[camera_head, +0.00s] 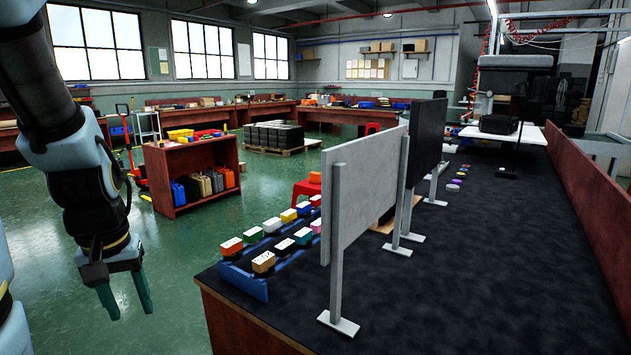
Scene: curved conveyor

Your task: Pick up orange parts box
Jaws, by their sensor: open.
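An orange parts box (231,246) with a white, marked top sits at the near left end of a row of small boxes on the blue-railed conveyor (246,285). A tan-brown box (263,263) sits to its right, and a green box (253,234) sits just behind it. My gripper (125,297) hangs at the left with its fingers pointing down. It is open and empty, over the green floor, well to the left of the orange box and apart from it.
Pale and dark upright panels (363,190) on feet stand right of the conveyor and hide part of it. The dark-topped table (470,280) is mostly clear. A red shelf (195,172) stands behind.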

